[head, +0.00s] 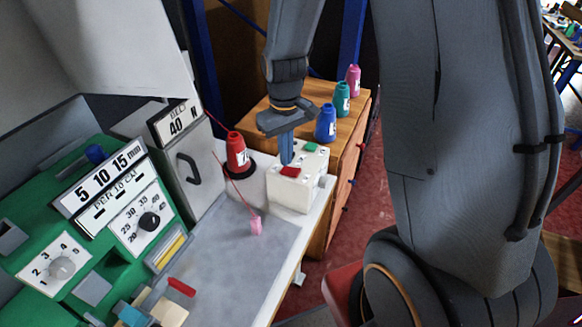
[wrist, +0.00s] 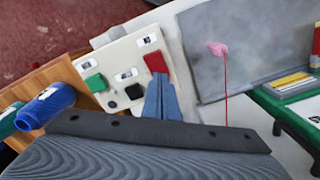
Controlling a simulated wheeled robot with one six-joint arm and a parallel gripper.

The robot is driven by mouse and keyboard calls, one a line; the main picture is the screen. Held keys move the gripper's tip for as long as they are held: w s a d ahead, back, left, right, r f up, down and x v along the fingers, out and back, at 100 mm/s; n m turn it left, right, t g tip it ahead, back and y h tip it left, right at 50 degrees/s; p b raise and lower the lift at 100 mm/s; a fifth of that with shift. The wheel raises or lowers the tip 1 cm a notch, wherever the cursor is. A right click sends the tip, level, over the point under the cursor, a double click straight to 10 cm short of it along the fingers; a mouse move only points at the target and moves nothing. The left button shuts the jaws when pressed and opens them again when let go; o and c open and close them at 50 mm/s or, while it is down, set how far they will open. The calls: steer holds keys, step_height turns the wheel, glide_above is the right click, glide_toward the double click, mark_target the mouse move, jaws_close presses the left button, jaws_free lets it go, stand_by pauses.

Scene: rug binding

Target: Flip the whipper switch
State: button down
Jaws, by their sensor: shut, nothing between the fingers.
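A white switch box (head: 292,193) stands at the right end of the grey-topped worktable. It also shows in the wrist view (wrist: 124,50), with a red switch (wrist: 155,62), a green switch (wrist: 96,83), a black switch (wrist: 133,91) and small labels. The labels are too small to read, so I cannot tell which is the whipper switch. My gripper (head: 286,161) points down over the box, its blue fingers shut and empty. In the wrist view the fingertips (wrist: 160,78) lie right beside the red switch; I cannot tell whether they touch it.
A red thread cone (head: 237,154) stands left of the box, its thread running to a pink piece (head: 256,225) on the grey worktop (head: 222,270). Blue (head: 326,124), green and pink cones stand on a wooden cabinet behind. A green machine panel (head: 40,225) with dials fills the left.

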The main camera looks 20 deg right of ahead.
mark_target(286, 169)
step_height(286, 169, up, 5)
steer(key=p, duration=0.4)
stand_by(0.5)
steer(key=s+f+m+t+b, duration=0.1)
steer(key=s+m+b, duration=0.2)
steer(key=s+b, duration=0.5)
steer(key=s, duration=0.3)
steer(key=shift+a, duration=0.2)
